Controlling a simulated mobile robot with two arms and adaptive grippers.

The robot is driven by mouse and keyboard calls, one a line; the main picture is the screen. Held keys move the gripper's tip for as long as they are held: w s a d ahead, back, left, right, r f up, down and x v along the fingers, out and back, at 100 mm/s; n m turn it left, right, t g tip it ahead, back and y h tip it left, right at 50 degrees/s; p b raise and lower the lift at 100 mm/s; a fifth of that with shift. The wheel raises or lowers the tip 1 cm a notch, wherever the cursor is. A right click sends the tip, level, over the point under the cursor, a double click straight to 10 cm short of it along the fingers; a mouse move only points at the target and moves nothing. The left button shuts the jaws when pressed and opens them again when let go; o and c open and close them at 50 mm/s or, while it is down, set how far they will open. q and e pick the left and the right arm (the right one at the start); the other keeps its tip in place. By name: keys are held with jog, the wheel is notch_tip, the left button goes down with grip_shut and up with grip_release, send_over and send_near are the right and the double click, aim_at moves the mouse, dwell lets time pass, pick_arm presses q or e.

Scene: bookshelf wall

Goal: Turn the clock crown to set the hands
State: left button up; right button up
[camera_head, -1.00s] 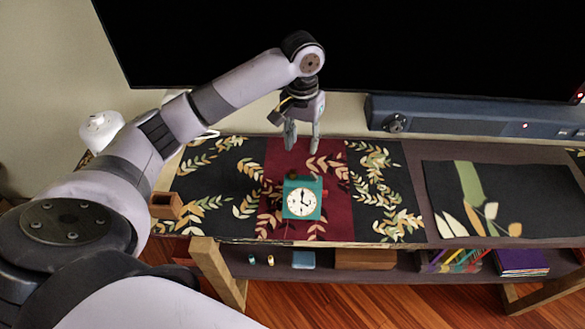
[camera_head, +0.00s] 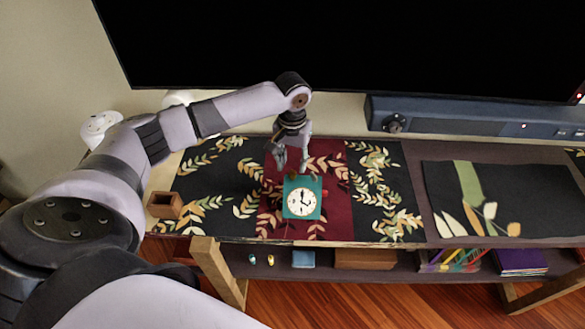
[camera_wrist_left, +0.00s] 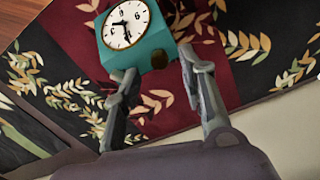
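A teal box clock (camera_head: 316,184) with a white round face stands on the red strip of the table runner. It also shows at the top of the left wrist view (camera_wrist_left: 148,50), where a small dark knob (camera_wrist_left: 158,60), which looks like the crown, sits on its teal side. My left gripper (camera_head: 292,168) is open just behind and above the clock. In the left wrist view its fingertips (camera_wrist_left: 159,62) are spread on either side of the knob; I cannot tell if they touch it. My right gripper is not in view.
A small brown open box (camera_head: 165,205) stands left on the runner. A dark soundbar (camera_head: 460,118) lies at the back under a large black screen (camera_head: 340,45). A dark leaf-patterned mat (camera_head: 505,200) lies right. The lower shelf holds several small items and books.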

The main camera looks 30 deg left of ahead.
aim_at(293, 172)
pick_arm(q)
jog(key=shift+f, duration=1.7)
jog(key=shift+c, duration=0.6)
grip_shut()
